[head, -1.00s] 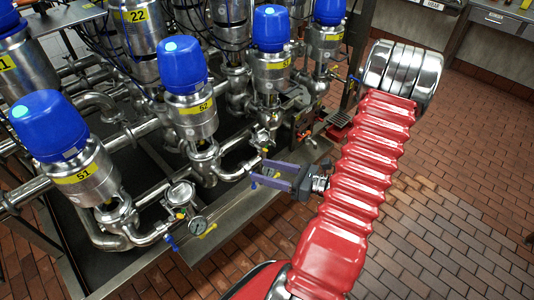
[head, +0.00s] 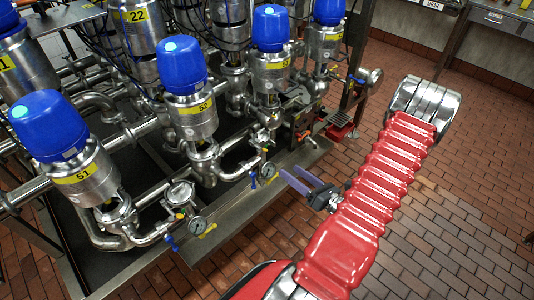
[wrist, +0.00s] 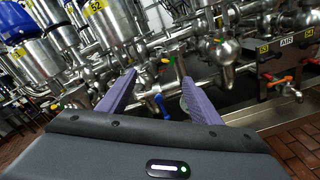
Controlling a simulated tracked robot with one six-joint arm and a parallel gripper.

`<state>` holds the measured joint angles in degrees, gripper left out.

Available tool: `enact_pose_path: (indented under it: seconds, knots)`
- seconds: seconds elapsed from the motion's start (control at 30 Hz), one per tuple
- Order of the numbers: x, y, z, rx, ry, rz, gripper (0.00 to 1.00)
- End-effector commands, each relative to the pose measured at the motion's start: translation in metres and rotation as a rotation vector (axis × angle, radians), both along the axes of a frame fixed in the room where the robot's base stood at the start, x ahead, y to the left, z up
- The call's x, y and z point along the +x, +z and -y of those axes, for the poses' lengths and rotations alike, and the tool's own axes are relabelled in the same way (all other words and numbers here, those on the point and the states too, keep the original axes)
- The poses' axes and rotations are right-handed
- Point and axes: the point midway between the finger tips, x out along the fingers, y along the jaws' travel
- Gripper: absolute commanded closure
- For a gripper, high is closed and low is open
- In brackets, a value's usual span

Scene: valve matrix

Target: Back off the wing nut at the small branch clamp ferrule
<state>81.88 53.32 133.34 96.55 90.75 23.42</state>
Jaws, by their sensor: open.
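My gripper (head: 290,171) is open and empty, with purple fingers held over the front edge of the valve skid in the head view. In the wrist view my gripper (wrist: 160,80) points at the pipework, its fingers spread apart. Between and beyond them are a small branch with yellow and red parts (wrist: 168,61) and a blue handle (wrist: 161,101). In the head view a small gauge (head: 268,170) with a blue handle (head: 253,182) beside it stands just left of the fingertips, apart from them. The clamp ferrule and its wing nut are too small to make out.
Valve 51 (head: 78,174), valve 52 (head: 193,117) and others with blue caps rise behind the front pipes. Another gauge (head: 197,226) is farther left. A labelled box with coloured handles (wrist: 282,68) is at the right. The brick floor (head: 450,240) is clear.

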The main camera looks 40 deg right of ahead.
Motion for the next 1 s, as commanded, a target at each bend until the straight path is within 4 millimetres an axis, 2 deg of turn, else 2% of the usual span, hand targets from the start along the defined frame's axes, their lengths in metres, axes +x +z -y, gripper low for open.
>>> enact_pose_path:
  seconds: [1.0]
  knots:
    - [0.111, 0.0, -0.005, -0.001, 0.005, 0.001, 0.41]
